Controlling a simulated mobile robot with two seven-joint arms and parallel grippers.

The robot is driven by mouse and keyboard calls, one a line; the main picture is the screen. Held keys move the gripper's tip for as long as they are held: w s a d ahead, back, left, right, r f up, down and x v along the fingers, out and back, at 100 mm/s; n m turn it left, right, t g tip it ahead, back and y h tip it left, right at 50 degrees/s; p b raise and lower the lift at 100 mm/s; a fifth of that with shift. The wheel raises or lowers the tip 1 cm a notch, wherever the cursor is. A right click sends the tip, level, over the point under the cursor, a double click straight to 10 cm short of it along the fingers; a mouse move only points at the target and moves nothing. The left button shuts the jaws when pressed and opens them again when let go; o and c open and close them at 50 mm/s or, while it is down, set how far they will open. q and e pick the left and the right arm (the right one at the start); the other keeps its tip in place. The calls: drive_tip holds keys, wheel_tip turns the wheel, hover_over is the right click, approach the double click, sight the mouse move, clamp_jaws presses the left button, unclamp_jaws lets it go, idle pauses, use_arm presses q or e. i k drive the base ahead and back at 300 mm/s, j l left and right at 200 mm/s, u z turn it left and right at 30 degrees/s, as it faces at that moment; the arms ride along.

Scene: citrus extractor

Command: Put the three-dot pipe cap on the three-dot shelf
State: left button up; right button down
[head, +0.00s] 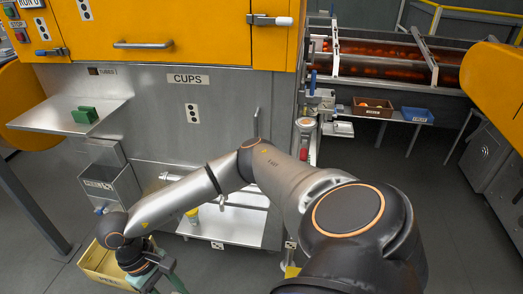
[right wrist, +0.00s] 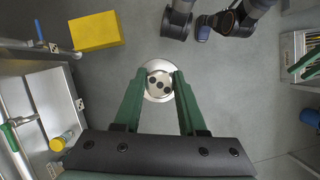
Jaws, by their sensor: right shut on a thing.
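The pipe cap is a round silver disc (right wrist: 152,93) with three dark dots on its face. My right gripper (right wrist: 158,80) is shut on it, with a green finger on each side, and holds it above the grey floor. In the head view my right gripper (head: 155,280) is at the bottom left, partly cut off, beside a yellow crate; the cap is not visible there. A low metal shelf (head: 236,228) under the CUPS panel carries a small dotted label (head: 217,245) at its front edge; its dots are too small to count. My left gripper is not in view.
A side shelf (head: 60,117) with a green block (head: 84,115) and a grey bin (head: 122,188) stand at the left. The yellow crate (head: 98,268) sits below them. A yellow-topped cup (head: 192,216) is on the low shelf. Open floor lies at the right.

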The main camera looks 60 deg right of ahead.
sight(252, 231)
drive_tip(key=i+z, duration=0.2)
drive_tip(key=z, duration=0.15)
drive_tip(key=i+z, duration=0.2)
drive_tip(key=z, duration=0.2)
drive_tip(key=i+j+z, duration=0.15)
drive_tip(key=z, duration=0.2)
drive_tip(key=i+z, duration=0.2)
drive_tip(key=z, duration=0.15)
drive_tip(key=i+j+z, duration=0.1)
drive_tip(key=z, duration=0.3)
drive_tip(key=i+j+z, duration=0.15)
drive_tip(key=z, duration=0.2)
drive_tip(key=i, duration=0.05)
